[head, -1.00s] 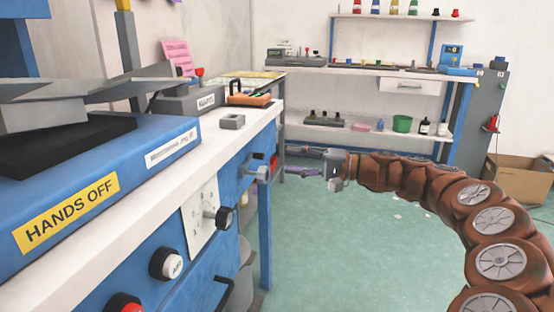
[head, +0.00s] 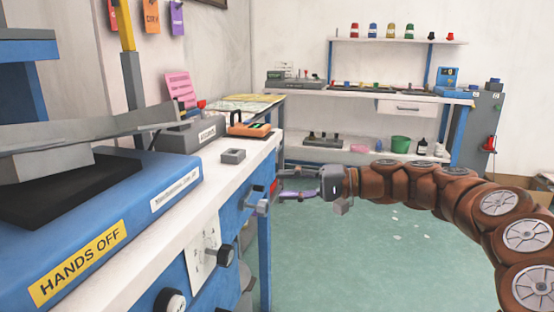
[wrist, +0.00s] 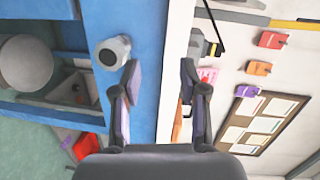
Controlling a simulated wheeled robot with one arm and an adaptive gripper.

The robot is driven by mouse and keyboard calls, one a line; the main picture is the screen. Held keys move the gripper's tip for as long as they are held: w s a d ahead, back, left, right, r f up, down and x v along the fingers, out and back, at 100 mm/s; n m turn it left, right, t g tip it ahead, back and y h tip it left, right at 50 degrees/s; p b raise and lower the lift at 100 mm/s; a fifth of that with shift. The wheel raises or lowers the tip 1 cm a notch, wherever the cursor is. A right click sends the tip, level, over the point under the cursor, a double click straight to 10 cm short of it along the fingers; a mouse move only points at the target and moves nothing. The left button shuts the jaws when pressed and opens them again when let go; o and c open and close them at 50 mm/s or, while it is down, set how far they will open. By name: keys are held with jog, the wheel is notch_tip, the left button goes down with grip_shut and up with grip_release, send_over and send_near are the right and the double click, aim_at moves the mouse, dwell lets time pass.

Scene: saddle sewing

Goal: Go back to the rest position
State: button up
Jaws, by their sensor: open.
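My gripper (head: 283,186) is in the middle of the head view, at the end of my brown segmented arm. It points left toward the blue front of the workbench (head: 236,216), near a grey knob (head: 262,207) on that front. In the wrist view my gripper (wrist: 160,80) has its two fingers spread apart with nothing between them. Behind the gap there is the blue bench front and the white edge of the bench top. The grey knob (wrist: 112,52) shows just left of the left fingertip. I cannot tell whether the finger touches it.
A blue machine labelled HANDS OFF (head: 105,235) stands on the bench at left. A small grey block (head: 233,156) and an orange-handled tool (head: 248,128) lie on the bench top. A shelving table (head: 375,92) stands at the back. The green floor (head: 370,250) is open.

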jog(key=s+a+r+n+g+h+p, duration=0.1)
jog(key=s+a+r+h+p, duration=0.1)
jog(key=s+r+p, duration=0.35)
jog(key=s+a+r+n+g+h+p, duration=0.1)
jog(key=s+r+g+h+p, duration=0.15)
jog(key=s+p, duration=0.5)
jog(key=s+a+r+n+g+h+p, duration=0.1)
jog(key=s+a+r+h+p, duration=0.25)
jog(key=s, duration=0.55)
jog(key=s+d+r+m+h+p, duration=0.1)
jog(key=s+d+h+p, duration=0.3)
jog(key=s+d+p, duration=0.5)
jog(key=s+d+r+m+h+p, duration=0.1)
jog(key=s+d+r+h+p, duration=0.3)
jog(key=s+d+p, duration=0.5)
jog(key=shift+s+d+h+p, duration=0.15)
jog(key=shift+d+h+p, duration=0.15)
jog(key=shift+d+p, duration=0.75)
